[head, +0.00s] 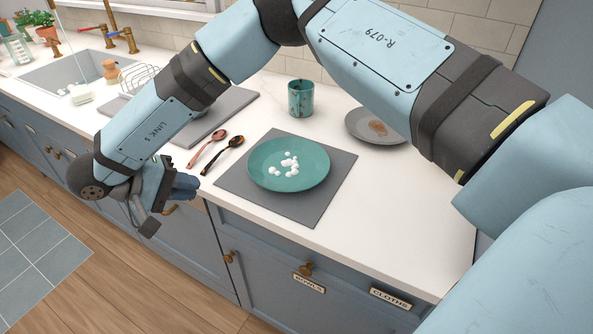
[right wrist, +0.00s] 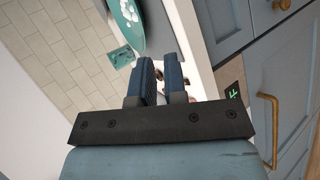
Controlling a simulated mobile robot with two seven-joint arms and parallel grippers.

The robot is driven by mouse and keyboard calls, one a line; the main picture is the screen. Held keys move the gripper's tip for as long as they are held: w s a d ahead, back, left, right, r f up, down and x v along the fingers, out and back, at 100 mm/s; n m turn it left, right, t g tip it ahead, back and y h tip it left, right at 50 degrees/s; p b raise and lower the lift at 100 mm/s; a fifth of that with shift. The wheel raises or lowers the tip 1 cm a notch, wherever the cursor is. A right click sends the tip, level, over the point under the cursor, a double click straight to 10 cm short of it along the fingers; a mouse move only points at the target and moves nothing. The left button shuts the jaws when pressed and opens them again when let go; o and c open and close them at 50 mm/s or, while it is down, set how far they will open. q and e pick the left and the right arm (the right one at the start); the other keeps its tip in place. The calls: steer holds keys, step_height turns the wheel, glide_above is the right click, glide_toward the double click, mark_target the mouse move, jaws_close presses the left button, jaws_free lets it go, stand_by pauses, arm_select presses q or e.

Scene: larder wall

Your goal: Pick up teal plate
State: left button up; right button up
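The teal plate (head: 306,177) lies flat on a grey mat (head: 271,208) near the counter's front edge, with several small white pieces on it. Part of the plate also shows at the top of the right wrist view (right wrist: 138,40). My right gripper (head: 184,188) is at the counter's front edge, left of the plate and apart from it. In the right wrist view its two blue fingers (right wrist: 161,75) stand a little apart, with nothing seen between them. My left gripper is not in view.
Two spoons (head: 222,156) lie between my right gripper and the mat. A teal mug (head: 301,98) stands behind the plate, and a grey plate (head: 362,124) with a brown patch lies to the right. The sink (head: 85,77) is at the far left. Counter right of the mat is clear.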

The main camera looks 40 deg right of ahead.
steer(key=w+d+r+h, duration=0.1)
steer(key=d+r, duration=0.1)
steer(key=d, duration=0.1)
glide_toward(264, 174)
steer(key=shift+s+b, duration=0.25)
steer(key=shift+b, duration=0.2)
steer(key=x, duration=0.6)
steer(key=shift+w+b, duration=0.25)
steer(key=shift+b, duration=0.1)
steer(key=shift+a, duration=0.1)
jaws_close()
